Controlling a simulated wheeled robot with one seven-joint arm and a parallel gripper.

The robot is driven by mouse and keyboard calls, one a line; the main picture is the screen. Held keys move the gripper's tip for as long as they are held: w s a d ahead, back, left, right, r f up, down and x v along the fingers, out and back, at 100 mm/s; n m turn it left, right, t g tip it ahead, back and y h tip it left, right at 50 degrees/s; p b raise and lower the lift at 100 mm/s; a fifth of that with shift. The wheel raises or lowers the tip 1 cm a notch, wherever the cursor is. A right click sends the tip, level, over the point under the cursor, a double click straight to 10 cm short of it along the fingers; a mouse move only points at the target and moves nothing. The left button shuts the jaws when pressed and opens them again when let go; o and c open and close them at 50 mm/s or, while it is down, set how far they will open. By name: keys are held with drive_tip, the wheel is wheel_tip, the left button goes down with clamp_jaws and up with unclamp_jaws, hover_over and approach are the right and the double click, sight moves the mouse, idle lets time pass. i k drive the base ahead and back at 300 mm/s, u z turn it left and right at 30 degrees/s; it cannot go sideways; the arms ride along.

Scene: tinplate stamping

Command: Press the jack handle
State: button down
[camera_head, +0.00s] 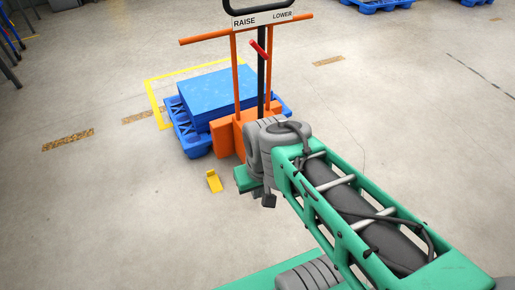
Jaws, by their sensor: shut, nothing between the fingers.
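The orange pallet jack (228,139) stands upright near the middle of the view. Its black handle (262,85) rises behind a white RAISE / LOWER label, and its looped top is cut off by the upper edge. A short red lever (258,48) slants across the handle below the label. An orange crossbar runs left and right of the label. My gripper (268,200) shows only as a small dark part below my grey wrist, low in front of the jack and apart from the handle. It is shut and empty; its fingertips are hard to make out.
A blue pallet (196,143) with a stack of blue sheets (218,94) sits left of the jack, within a yellow floor outline (155,103). A small yellow bracket-like piece (213,181) lies on the floor in front. My green arm fills the lower right. Floor at left is clear.

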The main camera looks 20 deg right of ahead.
sight(260, 15)
drive_tip(key=z, duration=0.05)
drive_tip(key=i, duration=1.25)
drive_tip(key=u, duration=0.8)
drive_tip(key=i, duration=0.65)
drive_tip(key=u, duration=0.35)
